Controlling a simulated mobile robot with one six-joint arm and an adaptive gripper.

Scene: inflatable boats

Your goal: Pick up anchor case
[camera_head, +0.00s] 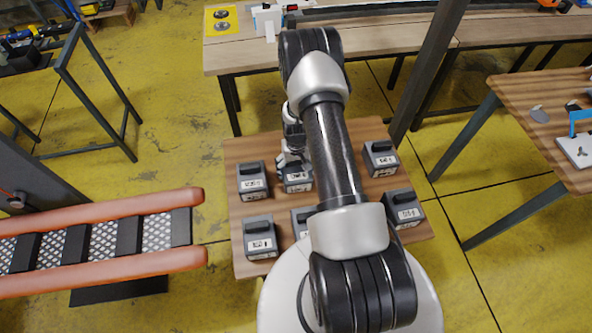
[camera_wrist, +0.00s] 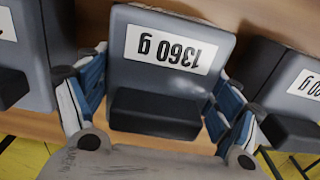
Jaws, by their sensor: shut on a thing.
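Several grey anchor cases with black tops and white labels stand in rows on a small wooden table (camera_head: 236,152). My gripper (camera_head: 291,162) is at the middle case of the far row. In the wrist view my gripper (camera_wrist: 158,110) has its blue-lined fingers on both sides of an anchor case (camera_wrist: 168,78) labelled "1360 g", and it is shut on that case. This case also shows in the head view (camera_head: 298,183), partly hidden by my arm. I cannot tell whether it is lifted off the table.
Other cases stand close by at the left (camera_head: 252,181) and right (camera_head: 380,158). A neighbouring case (camera_wrist: 289,85) is near the right finger. An orange-tubed boat (camera_head: 100,212) lies at left. A long workbench (camera_head: 240,58) stands behind.

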